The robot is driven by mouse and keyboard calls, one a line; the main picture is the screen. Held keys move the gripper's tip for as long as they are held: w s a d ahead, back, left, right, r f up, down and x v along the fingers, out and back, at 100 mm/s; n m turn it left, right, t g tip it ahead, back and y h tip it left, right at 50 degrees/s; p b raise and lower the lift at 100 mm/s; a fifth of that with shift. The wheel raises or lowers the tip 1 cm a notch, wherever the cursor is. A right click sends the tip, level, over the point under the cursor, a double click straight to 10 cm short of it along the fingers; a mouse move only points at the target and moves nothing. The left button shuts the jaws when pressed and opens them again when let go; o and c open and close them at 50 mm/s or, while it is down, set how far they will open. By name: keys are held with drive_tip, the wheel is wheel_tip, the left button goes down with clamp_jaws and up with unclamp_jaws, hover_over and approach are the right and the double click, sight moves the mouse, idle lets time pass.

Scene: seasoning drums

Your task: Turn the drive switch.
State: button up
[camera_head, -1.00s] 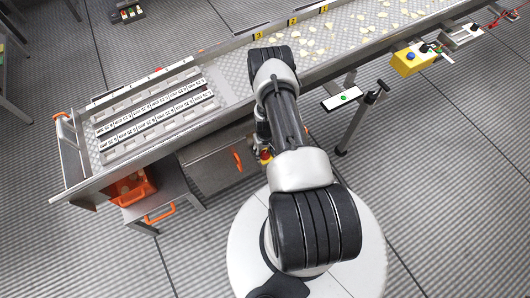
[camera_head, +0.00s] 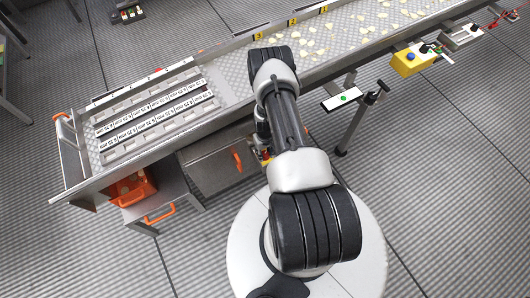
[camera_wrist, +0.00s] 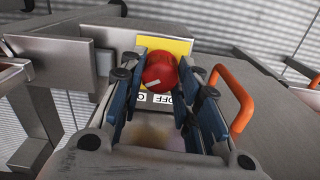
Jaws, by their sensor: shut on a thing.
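The drive switch is a red round knob (camera_wrist: 160,70) with a pale mark, on a yellow plate (camera_wrist: 178,47) in the wrist view. A black-and-white label (camera_wrist: 162,99) reading OFF sits below the knob, with another part of it partly hidden. My gripper (camera_wrist: 159,78) has its two blue-padded fingers on either side of the knob and is shut on it. In the head view my arm hides most of the switch and my gripper; a little red and yellow (camera_head: 266,156) shows beside the arm.
An orange handle (camera_wrist: 232,97) stands close to the right of my gripper in the wrist view. A long metal conveyor (camera_head: 228,82) runs above the switch in the head view. A drawer cabinet (camera_head: 210,168) lies left of the arm.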

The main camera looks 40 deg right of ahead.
drive_tip(key=shift+n, duration=0.3)
drive_tip(key=n+b, duration=0.3)
drive_tip(key=n, duration=0.2)
drive_tip(key=shift+f+n, duration=0.1)
drive_tip(key=shift+n, duration=0.3)
drive_tip(key=n+b, duration=0.2)
drive_tip(key=n, duration=0.3)
drive_tip(key=shift+n, duration=0.4)
drive_tip(key=o, duration=1.1)
drive_tip(key=shift+c, duration=0.2)
wheel_tip(320, 180, up, 12)
